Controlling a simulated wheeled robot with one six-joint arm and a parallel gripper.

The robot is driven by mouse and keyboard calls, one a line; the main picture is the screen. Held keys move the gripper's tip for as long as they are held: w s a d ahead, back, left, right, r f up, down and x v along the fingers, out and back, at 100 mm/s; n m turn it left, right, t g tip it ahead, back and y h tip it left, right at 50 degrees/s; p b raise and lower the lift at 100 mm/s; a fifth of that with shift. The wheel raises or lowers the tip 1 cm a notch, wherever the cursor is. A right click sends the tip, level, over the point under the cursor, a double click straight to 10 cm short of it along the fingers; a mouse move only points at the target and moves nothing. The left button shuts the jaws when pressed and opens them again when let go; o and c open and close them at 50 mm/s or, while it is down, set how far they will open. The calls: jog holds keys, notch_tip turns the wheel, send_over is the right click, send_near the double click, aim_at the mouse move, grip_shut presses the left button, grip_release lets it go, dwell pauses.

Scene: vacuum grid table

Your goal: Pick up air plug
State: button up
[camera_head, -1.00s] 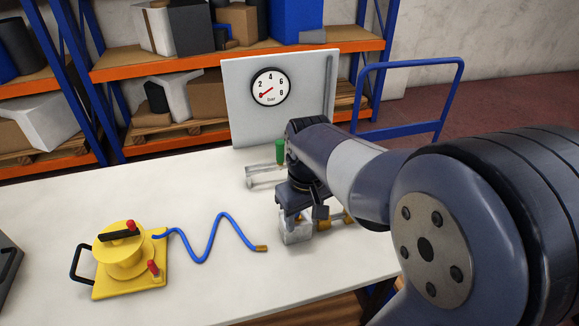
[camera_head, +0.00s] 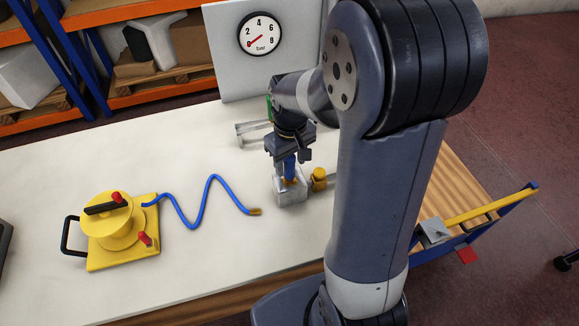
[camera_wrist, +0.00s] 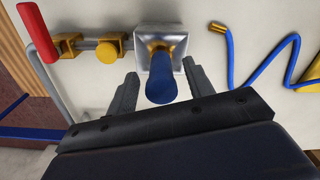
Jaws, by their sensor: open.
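The air plug, blue on top with a brass lower part, stands upright at a grey metal block (camera_wrist: 142,42) in the wrist view; its blue end (camera_wrist: 160,82) points toward the camera. In the head view the plug (camera_head: 290,167) shows between my gripper and the block (camera_head: 291,192). My gripper (camera_wrist: 159,71) is open, with one finger on each side of the plug and gaps visible on both sides. In the head view my gripper (camera_head: 290,155) is above the block. Whether the brass end is fully seated cannot be told.
A brass valve (camera_head: 319,180) with a pipe is right of the block; its red handle (camera_wrist: 38,45) shows in the wrist view. A blue hose (camera_head: 205,205) ends in a brass tip and joins a yellow suction unit (camera_head: 120,230). A gauge panel (camera_head: 215,55) stands behind.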

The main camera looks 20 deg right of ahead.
aim_at(289, 169)
jog(key=shift+w+a+f, duration=0.1)
jog(key=shift+w+f, duration=0.05)
jog(key=shift+f, duration=1.7)
jog(key=shift+c, duration=0.2)
jog(key=c, duration=1)
